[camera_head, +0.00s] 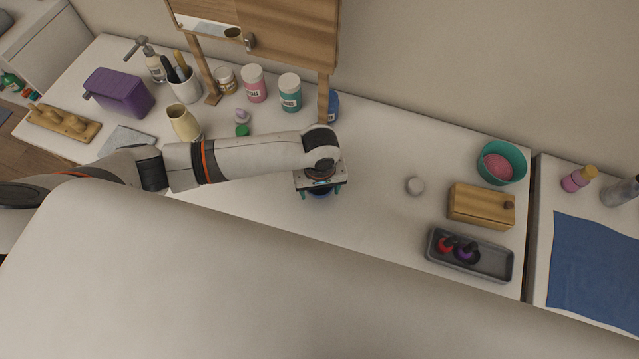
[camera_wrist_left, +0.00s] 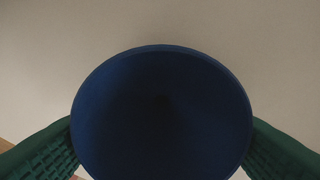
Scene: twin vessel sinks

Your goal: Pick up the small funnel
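A blue round-mouthed thing, which looks like the small funnel (camera_head: 320,192), is on the white counter, mostly hidden under my left gripper (camera_head: 321,188). In the left wrist view, its wide dark-blue mouth (camera_wrist_left: 162,115) faces the camera and fills the middle. The green finger pads of my left gripper are spread wide on either side of it. The mouth hides the fingertips, so I cannot tell whether they touch it. My right gripper is not in view.
A green bowl (camera_head: 517,159), wooden box (camera_head: 478,207) and grey tray (camera_head: 498,262) with bottles stand at the right. Jars (camera_head: 290,93), a yellow cup (camera_head: 184,122) and a purple container (camera_head: 120,93) stand at the back left.

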